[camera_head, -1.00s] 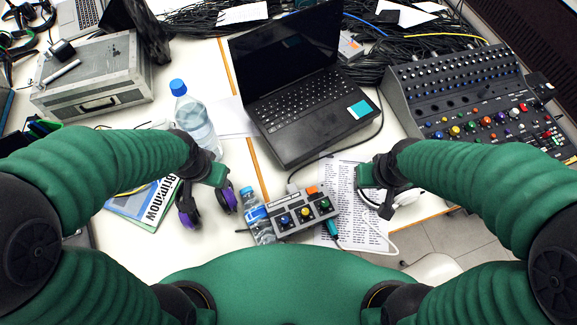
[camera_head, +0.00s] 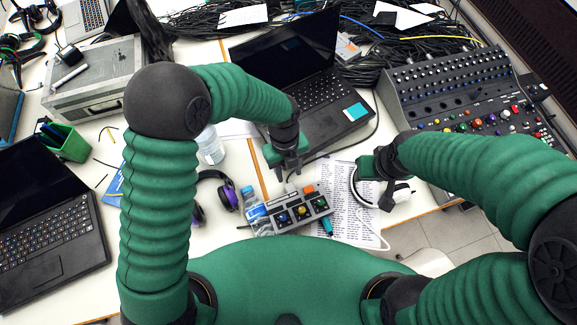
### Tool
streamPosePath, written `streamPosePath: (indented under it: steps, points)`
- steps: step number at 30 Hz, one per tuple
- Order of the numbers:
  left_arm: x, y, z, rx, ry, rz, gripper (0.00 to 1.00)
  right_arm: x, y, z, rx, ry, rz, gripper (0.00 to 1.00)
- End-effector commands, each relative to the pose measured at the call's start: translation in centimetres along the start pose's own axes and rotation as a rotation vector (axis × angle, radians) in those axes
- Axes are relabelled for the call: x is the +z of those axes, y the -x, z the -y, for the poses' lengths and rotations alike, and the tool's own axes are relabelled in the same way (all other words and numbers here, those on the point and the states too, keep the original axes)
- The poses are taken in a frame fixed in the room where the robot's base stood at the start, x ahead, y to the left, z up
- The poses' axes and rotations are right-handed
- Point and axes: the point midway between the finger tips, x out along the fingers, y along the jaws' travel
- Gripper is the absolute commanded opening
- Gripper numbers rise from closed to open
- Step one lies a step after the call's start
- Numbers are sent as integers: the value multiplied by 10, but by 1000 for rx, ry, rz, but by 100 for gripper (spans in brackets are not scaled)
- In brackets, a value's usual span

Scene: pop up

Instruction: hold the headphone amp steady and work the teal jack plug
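The headphone amp (camera_head: 289,216) is a small grey box with coloured knobs and an orange part, lying at a slant near the table's front edge. The teal jack plug (camera_head: 327,227) is at its right front side, close to the box; whether it is fully seated I cannot tell. My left gripper (camera_head: 288,170) is above and just behind the amp, pointing down, with its fingers apart and nothing visible between them. My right gripper (camera_head: 378,196) is to the right of the amp, over the white headphones; its fingers are too dark to read.
Purple-black headphones (camera_head: 222,195) lie farther left. The black laptop (camera_head: 335,112) is behind, a printed sheet (camera_head: 345,215) lies under the plug side, and the mixer (camera_head: 465,95) is at the right.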

Motion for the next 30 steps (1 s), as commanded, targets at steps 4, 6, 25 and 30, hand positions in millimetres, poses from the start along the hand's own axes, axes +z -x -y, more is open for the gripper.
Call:
streamPosePath:
  steps: [4, 6, 25, 30]
  points:
    - [0, -8, 1, 1, -22, -2, 40, 2, -6, 0, 0, 0, 0, 40]
    - [0, -14, 1, 1, -21, -2, 40, 3, -13, 0, 0, 0, 0, 40]
    - [0, -81, 0, 1, -16, -1, 39, 15, -63, 0, 0, 0, 0, 40]
    - [0, -79, 0, 1, -16, -1, 16, 15, -62, 0, 0, 0, 0, 40]
